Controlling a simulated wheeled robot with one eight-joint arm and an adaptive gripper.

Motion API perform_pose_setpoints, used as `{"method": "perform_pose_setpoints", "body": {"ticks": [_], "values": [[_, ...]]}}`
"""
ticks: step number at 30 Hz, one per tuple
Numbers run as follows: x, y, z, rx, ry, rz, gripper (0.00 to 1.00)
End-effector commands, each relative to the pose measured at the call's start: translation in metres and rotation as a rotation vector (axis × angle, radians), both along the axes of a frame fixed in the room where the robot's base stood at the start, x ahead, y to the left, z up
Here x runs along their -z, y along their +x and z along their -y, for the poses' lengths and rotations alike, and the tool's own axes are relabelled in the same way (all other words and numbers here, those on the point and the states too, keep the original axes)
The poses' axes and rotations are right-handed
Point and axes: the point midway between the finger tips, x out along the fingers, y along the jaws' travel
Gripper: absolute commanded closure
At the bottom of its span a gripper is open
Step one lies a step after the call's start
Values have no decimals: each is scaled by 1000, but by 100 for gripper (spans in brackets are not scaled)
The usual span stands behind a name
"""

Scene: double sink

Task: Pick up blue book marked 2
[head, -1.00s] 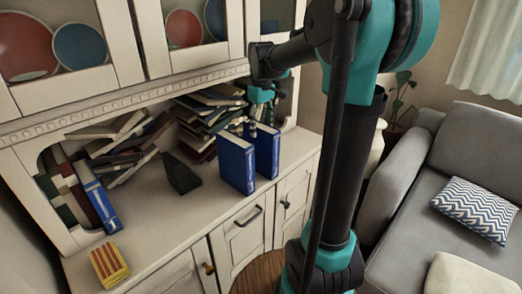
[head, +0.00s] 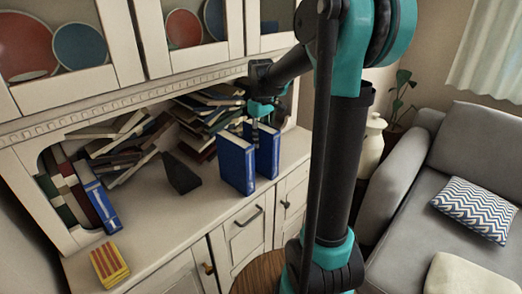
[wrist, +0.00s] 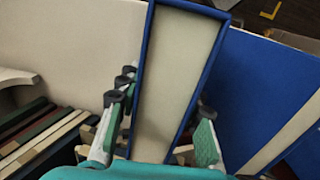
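Two blue books stand upright on the cabinet's counter: a front one (head: 236,165) and one behind it to the right (head: 268,152). A third blue book (head: 103,207) leans at the far left. I cannot read a number on any of them. My gripper (head: 256,130) is low at the two upright books, its fingers partly hidden behind the front one. In the wrist view my gripper (wrist: 160,130) is open, with one finger on each side of a blue book's pale page edge (wrist: 180,65). Another blue cover (wrist: 255,85) is close on the right.
A dark wedge-shaped block (head: 181,174) stands left of the upright books. Piled books (head: 205,115) lie behind, close to my gripper. A yellow-and-red striped box (head: 109,264) sits at the front left.

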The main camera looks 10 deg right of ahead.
Motion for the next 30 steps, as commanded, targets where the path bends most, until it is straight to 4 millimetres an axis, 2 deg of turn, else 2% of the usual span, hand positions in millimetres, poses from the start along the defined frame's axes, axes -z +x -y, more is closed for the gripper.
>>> {"method": "perform_pose_setpoints", "body": {"ticks": [1, 7, 23, 26, 30], "values": [[0, 0, 0, 0, 0, 0, 77], [0, 0, 0, 0, 0, 0, 100], [-3, 0, 0, 0, 0, 0, 100], [-9, 0, 0, 0, 0, 0, 100], [-26, 0, 0, 0, 0, 0, 100]]}}
